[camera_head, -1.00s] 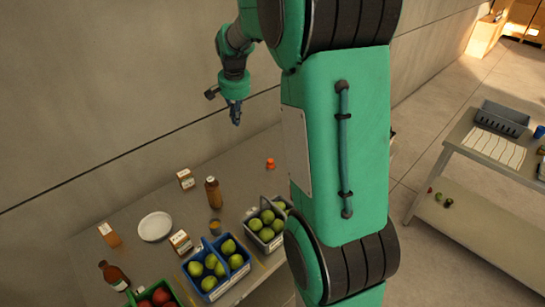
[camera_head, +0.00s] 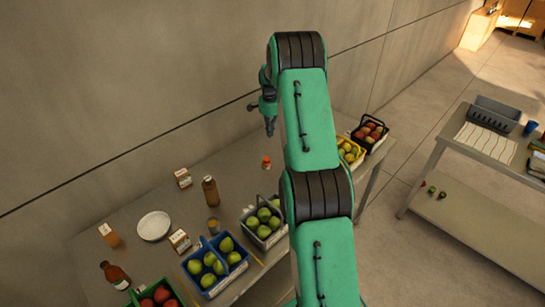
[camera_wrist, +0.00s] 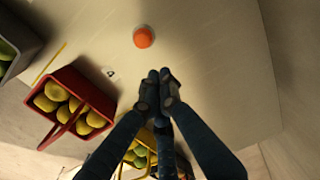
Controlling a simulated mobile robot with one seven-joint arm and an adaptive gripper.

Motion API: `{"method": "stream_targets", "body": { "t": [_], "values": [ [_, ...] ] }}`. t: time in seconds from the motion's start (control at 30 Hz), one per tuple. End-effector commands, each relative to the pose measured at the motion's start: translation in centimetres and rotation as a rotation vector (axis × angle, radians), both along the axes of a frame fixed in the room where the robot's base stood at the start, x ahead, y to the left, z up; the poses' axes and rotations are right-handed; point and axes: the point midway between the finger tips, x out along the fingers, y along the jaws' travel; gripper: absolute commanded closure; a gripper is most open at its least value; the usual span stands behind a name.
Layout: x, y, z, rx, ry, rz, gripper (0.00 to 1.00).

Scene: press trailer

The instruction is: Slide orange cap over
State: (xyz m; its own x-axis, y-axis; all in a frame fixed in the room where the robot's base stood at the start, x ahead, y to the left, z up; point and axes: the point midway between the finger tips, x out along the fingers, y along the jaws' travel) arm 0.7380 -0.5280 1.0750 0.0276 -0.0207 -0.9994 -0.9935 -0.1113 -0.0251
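The orange cap (camera_head: 266,162) sits on the grey table (camera_head: 128,200) near the wall, right of the brown bottle. In the wrist view the orange cap (camera_wrist: 143,37) is round, with a pale rim at its top edge. My gripper (camera_head: 270,132) hangs above the table, beyond the cap in the head view. In the wrist view my gripper's fingertips (camera_wrist: 160,77) are together with nothing seen between them. The cap lies ahead of them, slightly left, and is not touched.
Fruit baskets line the table's front edge: blue (camera_head: 232,278), grey (camera_head: 248,228), yellow (camera_head: 357,155) and black (camera_head: 383,139); a red one (camera_wrist: 50,88) shows in the wrist view. A brown bottle (camera_head: 211,192), plate (camera_head: 154,226) and cartons stand left. Table around the cap is clear.

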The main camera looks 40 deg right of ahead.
Motion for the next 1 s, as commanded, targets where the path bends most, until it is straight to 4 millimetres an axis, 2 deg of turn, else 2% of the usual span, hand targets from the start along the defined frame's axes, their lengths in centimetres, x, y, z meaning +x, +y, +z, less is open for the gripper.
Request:
{"method": "stream_targets", "body": {
  "t": [0.03,0.1,0.3,0.83,1.0],
  "values": [
    [-0.2,-1.1,-1.4,0.006,0.007,-0.023,1.0],
    [-0.5,-2.3,-2.9,0.012,0.014,-0.052,1.0],
    [-0.9,-4.4,-5.5,0.02,0.024,-0.102,1.0],
    [-1.1,-4.7,-6.2,0.023,0.027,-0.112,1.0],
    [-1.1,-4.7,-7.0,0.023,0.028,-0.112,1.0]
  ]
}}
